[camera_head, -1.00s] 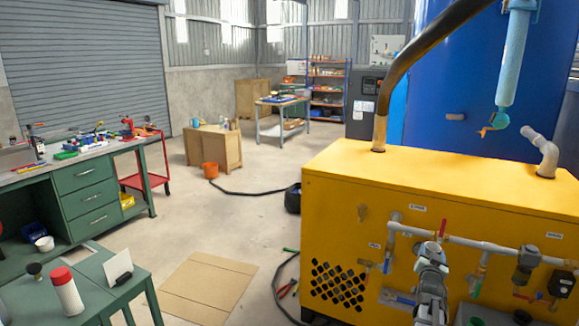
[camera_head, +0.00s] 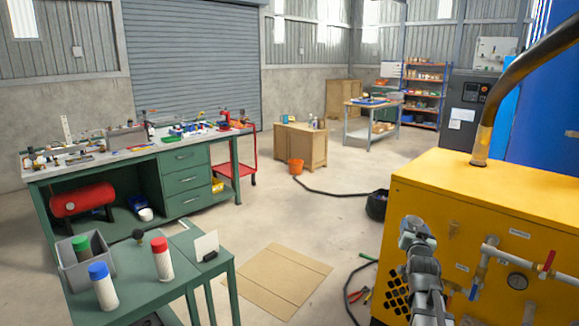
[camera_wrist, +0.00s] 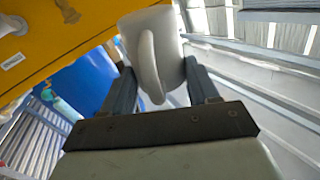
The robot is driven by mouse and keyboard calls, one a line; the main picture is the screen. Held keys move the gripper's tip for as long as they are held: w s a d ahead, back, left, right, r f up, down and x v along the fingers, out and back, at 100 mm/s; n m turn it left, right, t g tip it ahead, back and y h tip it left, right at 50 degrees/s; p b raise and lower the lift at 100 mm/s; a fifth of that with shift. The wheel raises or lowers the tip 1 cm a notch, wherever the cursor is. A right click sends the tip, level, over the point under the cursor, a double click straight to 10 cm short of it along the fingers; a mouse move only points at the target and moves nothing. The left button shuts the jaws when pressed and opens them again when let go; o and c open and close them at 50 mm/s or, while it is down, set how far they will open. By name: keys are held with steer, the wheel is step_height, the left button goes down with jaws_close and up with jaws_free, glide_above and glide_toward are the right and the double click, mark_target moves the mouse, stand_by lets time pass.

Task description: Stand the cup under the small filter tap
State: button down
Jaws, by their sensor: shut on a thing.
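A pale grey-white cup (camera_wrist: 172,30) with a looped handle is held between the two fingers of my gripper (camera_wrist: 158,68) in the wrist view. The handle faces the camera, and the cup looks tilted in this view. In the head view my arm rises at the lower right, in front of the yellow cabinet (camera_head: 440,190); I cannot make out the cup there. Pipework on the cabinet front carries a red-handled tap (camera_head: 546,263) and a blue-handled tap (camera_head: 474,290). I cannot identify the small filter tap in the current views.
A green side table (camera_head: 190,262) at the lower left holds red-, blue- and green-capped containers and a grey bin (camera_head: 75,268). A workbench (camera_head: 120,158) stands behind. Flat cardboard (camera_head: 268,282), a black hose and pliers (camera_head: 358,295) lie on the floor.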

steer(key=w+a+r+n+y, duration=0.1)
steer(key=a+r+y, duration=0.1)
steer(key=a, duration=0.9)
steer(key=w+a+r+n+y, duration=0.1)
steer(key=w+a+n+y, duration=0.1)
steer(key=a, duration=0.9)
steer(key=shift+a+r+t+y, duration=0.35)
steer(key=shift+t+y, duration=0.05)
steer(key=shift+y, duration=0.2)
stand_by(2.0)
